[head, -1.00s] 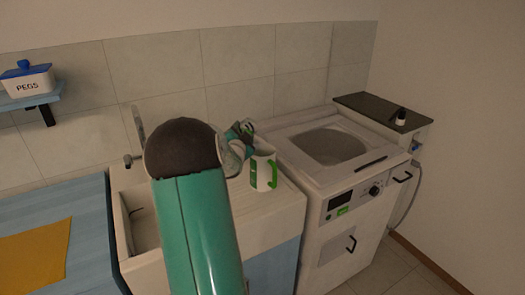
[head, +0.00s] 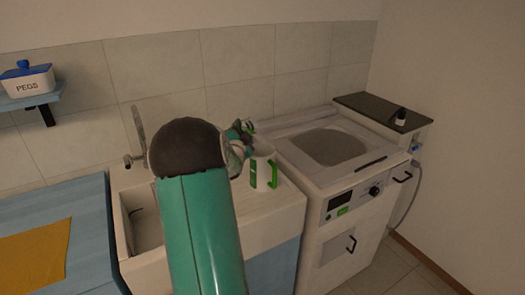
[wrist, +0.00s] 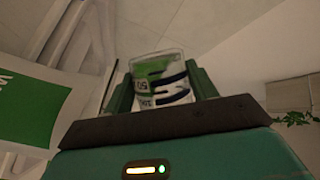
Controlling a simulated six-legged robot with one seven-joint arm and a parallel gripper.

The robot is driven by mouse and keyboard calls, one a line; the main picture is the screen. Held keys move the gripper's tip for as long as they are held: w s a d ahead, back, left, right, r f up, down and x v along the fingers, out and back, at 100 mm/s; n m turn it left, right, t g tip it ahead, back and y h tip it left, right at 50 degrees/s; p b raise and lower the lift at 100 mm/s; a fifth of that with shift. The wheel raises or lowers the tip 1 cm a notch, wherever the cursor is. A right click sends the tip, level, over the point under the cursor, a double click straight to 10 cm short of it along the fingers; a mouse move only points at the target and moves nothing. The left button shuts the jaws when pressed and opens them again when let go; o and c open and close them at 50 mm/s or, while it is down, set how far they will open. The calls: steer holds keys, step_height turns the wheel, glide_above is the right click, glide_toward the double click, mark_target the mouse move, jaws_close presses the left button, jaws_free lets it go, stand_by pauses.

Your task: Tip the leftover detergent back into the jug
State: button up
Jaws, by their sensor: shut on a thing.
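My gripper (head: 243,138) is just above and behind the jug's top, partly hidden by my arm. In the wrist view my gripper (wrist: 161,84) is shut on a small clear measuring cup (wrist: 160,72) with dark markings and green showing in it. The cup appears tilted; its exact angle and how much it holds are hard to tell. The jug's white and green side (wrist: 30,108) fills the left of the wrist view. The jug's inside is hidden.
A top-loading washing machine (head: 285,152) stands right of the counter. A dark-topped cabinet (head: 365,106) with a small bottle (head: 401,117) is beyond it. The sink (head: 143,228) and a blue worktop with a yellow cloth (head: 35,258) are left. A pegs box (head: 28,82) sits on a shelf.

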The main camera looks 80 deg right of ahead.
steer(key=shift+r+m+g+h, duration=0.15)
steer(key=shift+r+m+h, duration=0.2)
steer(key=shift+m, duration=0.45)
steer(key=shift+r+m+g+h, duration=0.15)
steer(key=shift+r+m+h, duration=0.15)
steer(key=shift+m, duration=0.5)
stand_by(0.7)
steer(key=shift+s, duration=0.1)
steer(key=shift+s+a, duration=0.1)
steer(key=shift+s+r+m+h, duration=0.2)
steer(key=shift+s+m+h, duration=0.1)
steer(key=shift+m, duration=0.2)
stand_by(0.3)
steer(key=shift+s+a, duration=0.1)
steer(key=shift+s+r+m, duration=0.15)
steer(key=shift+s+m, duration=0.15)
steer(key=shift+m, duration=0.2)
steer(key=shift+w, duration=0.1)
